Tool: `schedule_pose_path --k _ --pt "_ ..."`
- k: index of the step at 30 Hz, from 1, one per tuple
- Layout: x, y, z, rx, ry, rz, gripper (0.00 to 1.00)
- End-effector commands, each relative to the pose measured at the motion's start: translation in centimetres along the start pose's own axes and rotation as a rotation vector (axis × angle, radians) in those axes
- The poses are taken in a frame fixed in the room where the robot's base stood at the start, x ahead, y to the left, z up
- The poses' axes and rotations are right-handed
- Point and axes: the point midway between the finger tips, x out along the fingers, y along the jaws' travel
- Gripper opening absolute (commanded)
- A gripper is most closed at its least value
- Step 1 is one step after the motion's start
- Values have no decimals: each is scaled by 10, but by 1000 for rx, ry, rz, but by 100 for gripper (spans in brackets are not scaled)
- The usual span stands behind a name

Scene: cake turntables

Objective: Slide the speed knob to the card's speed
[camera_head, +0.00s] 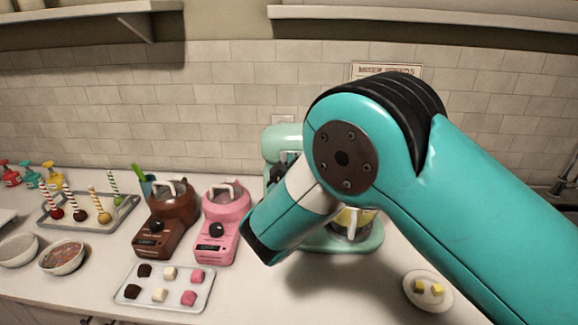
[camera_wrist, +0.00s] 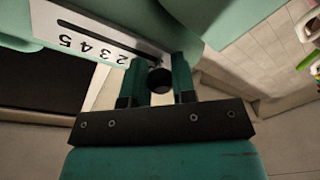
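The teal stand mixer (camera_head: 283,143) stands behind my arm, which hides much of it in the head view. In the wrist view its white scale plate (camera_wrist: 92,42) shows a dark slot and the digits 2, 3, 4 and 5, upside down. The round black speed knob (camera_wrist: 160,81) is at the slot's end beyond the 2. My gripper (camera_wrist: 161,78) has one teal finger on each side of the knob. The knob fills the gap, and the fingers look closed on it. The mixer speeds card (camera_head: 387,70) is on the wall; my arm hides its lower part.

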Motion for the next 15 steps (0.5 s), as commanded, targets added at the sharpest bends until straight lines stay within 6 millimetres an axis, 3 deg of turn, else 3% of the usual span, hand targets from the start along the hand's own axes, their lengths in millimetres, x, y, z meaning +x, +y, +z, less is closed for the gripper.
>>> schedule_pose_path --k 2,15 --pt "0 0 0 0 0 0 0" --pt "-2 7 11 1 0 0 0"
